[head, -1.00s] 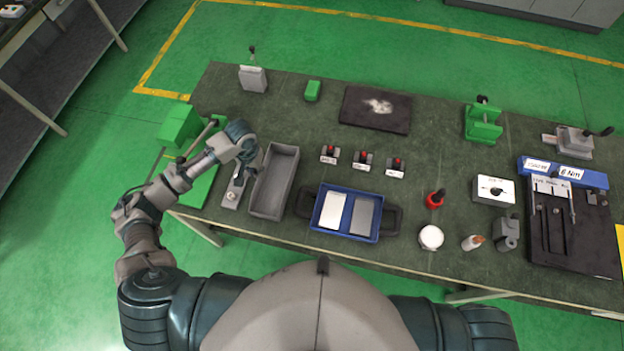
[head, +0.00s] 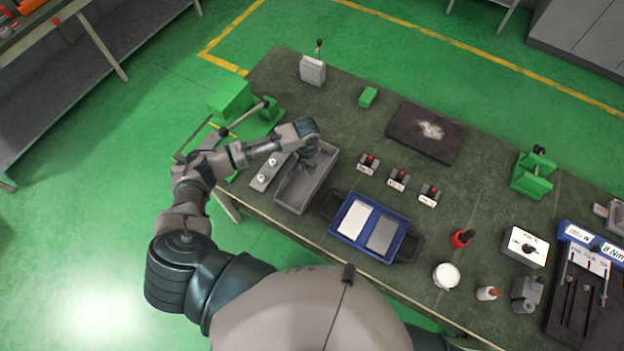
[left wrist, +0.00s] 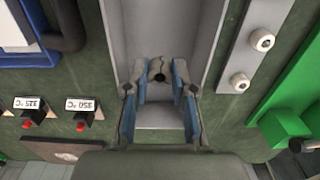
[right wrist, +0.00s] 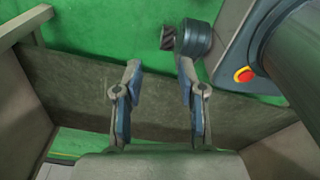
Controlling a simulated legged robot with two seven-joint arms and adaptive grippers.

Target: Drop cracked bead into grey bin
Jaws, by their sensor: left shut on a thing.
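The grey bin (head: 292,198) is an open rectangular box on the table, left of the blue tray. My left gripper (head: 307,166) is above the bin's far part in the head view. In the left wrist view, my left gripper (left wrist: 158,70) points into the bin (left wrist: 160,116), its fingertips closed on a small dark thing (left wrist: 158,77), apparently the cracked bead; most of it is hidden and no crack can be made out. My right gripper (right wrist: 158,80) is open and empty in the right wrist view and outside the head view.
A grey strip (head: 264,177) with two pale round pieces lies left of the bin. A blue tray (head: 346,231) with two plates stands right of it. Small red-knobbed blocks (head: 398,180) stand beyond the tray. A green lever device (head: 262,122) is behind the strip.

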